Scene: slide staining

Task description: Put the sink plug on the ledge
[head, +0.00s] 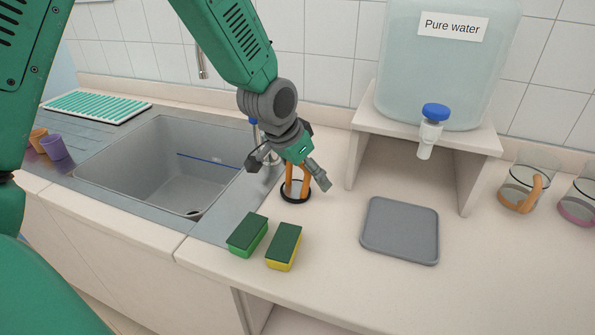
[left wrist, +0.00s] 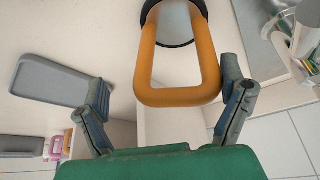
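The sink plug (head: 294,196) stands on the counter right of the sink, a round black-rimmed base with an upright orange loop handle. In the left wrist view its orange handle (left wrist: 179,98) points toward the camera. My left gripper (head: 290,172) is over the plug, its fingers spread on either side of the handle. In the left wrist view the fingers (left wrist: 165,78) are open, with gaps between them and the handle. A pale ledge (head: 335,114) runs along the tiled wall behind the counter. My right gripper is not in view.
The grey sink (head: 160,135) lies left of the plug. Two sponges (head: 248,234) (head: 284,246) lie in front. A grey tray (head: 400,232) and a water tank (head: 445,75) on a stand (head: 365,118) are right. Handled beakers (head: 522,188) stand far right.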

